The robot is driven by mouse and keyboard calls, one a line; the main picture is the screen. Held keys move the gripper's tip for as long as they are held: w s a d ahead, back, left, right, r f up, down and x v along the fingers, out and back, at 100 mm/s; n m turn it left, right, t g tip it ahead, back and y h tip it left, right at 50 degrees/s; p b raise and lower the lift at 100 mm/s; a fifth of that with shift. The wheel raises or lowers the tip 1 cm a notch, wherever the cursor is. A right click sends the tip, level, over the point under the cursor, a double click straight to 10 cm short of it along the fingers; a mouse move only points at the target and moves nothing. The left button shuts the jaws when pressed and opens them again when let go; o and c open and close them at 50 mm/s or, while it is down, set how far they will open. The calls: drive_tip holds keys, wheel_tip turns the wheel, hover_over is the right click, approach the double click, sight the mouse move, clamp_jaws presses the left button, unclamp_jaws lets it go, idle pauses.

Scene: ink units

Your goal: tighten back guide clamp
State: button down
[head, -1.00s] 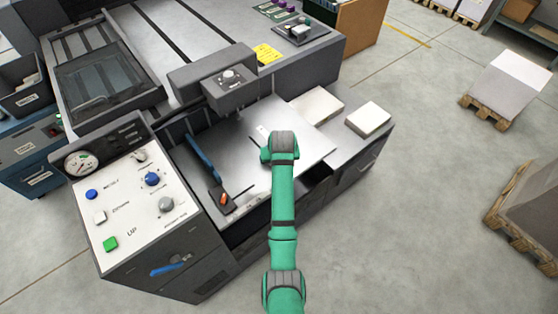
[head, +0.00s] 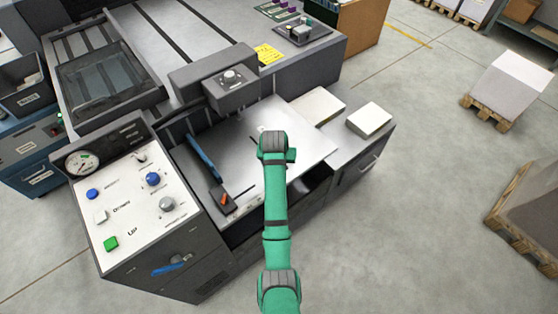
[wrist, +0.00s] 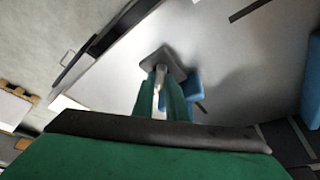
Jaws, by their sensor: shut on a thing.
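In the wrist view, my green gripper (wrist: 163,98) points down at the metal table. Its two fingers are close together around a small, mostly hidden part, which appears to be the back guide clamp. A dark grey square block (wrist: 163,62) shows just beyond the fingertips, and a blue piece (wrist: 194,86) shows right beside them. In the head view, my wrist covers the gripper and the clamp over the middle of the table (head: 235,150). Left of it lies a long blue guide bar (head: 203,158) with an orange lever (head: 225,199) at its near end.
A control panel (head: 130,200) with knobs and buttons stands at the left. A grey head unit (head: 230,88) overhangs the table's back. Paper stacks (head: 369,119) lie at the right. The table's front edge is close to my arm.

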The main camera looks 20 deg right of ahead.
drive_tip(key=c, duration=1.8)
unclamp_jaws()
drive_tip(key=shift+a, duration=0.15)
drive_tip(key=shift+o, duration=0.2)
drive_tip(key=shift+s+r, duration=0.15)
drive_tip(key=shift+r, duration=0.15)
drive_tip(key=v, duration=1)
